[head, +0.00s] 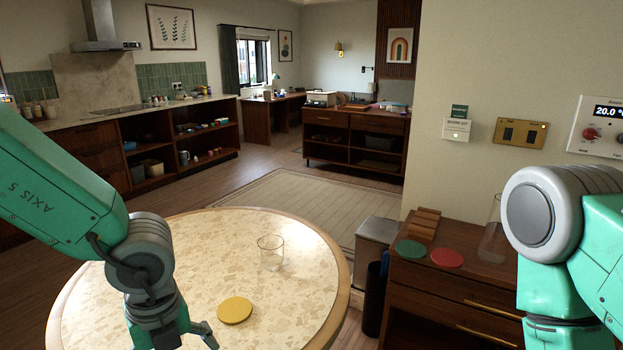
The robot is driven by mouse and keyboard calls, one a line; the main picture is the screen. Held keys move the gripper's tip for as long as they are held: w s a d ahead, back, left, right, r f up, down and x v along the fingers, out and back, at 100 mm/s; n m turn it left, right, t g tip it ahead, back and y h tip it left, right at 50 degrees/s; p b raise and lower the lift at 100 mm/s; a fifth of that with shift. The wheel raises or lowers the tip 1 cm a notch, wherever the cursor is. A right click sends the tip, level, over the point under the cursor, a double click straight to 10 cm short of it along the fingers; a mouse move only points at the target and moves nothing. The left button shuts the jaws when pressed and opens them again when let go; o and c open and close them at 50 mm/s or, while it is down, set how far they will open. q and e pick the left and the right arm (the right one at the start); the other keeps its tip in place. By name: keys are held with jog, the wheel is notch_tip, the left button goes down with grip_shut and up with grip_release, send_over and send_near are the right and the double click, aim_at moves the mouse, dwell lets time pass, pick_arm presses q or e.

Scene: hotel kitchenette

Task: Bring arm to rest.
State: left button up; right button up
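My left arm comes in from the left and hangs over the round speckled table (215,235). My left gripper (190,343) is at the bottom edge, partly cut off, with one finger showing to the right. Its opening cannot be made out. My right arm is at the right edge, bent downward in front of the wooden cabinet. Its gripper is below the frame. A yellow disc (234,310) lies flat on the table, just right of my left gripper and apart from it. A clear glass (271,252) stands on the table behind the disc.
A wooden cabinet (450,290) on the right bears a green disc (410,249), a red disc (447,257), a wooden rack (424,225) and a tall clear glass vessel (493,240). A dark bin (374,300) stands between table and cabinet. A rug (285,205) lies beyond.

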pick_arm(q)
jog(key=s+a+f+m+t+y+b, duration=0.1)
jog(key=s+a+f+m+y+b, duration=0.3)
jog(key=f+m, duration=0.7)
jog(key=s+a+f+m+t+h+b, duration=0.1)
jog(key=a+f+m, duration=0.5)
jog(key=f+m, duration=0.5)
jog(key=s+d+f+m+h+b, duration=0.1)
jog(key=s+f+m, duration=0.4)
jog(key=m, duration=0.6)
jog(key=s+d+f+m+g+h+b, duration=0.1)
jog(key=s+f+m+h+b, duration=0.1)
jog(key=s+f+m, duration=0.3)
jog(key=s+m+b, duration=0.1)
jog(key=s+m, duration=0.2)
jog(key=m, duration=0.3)
jog(key=shift+s+d+m+g+h, duration=0.3)
jog(key=shift+s, duration=0.05)
pick_arm(e)
notch_tip(320, 180, down, 10)
jog(key=shift+w, duration=0.25)
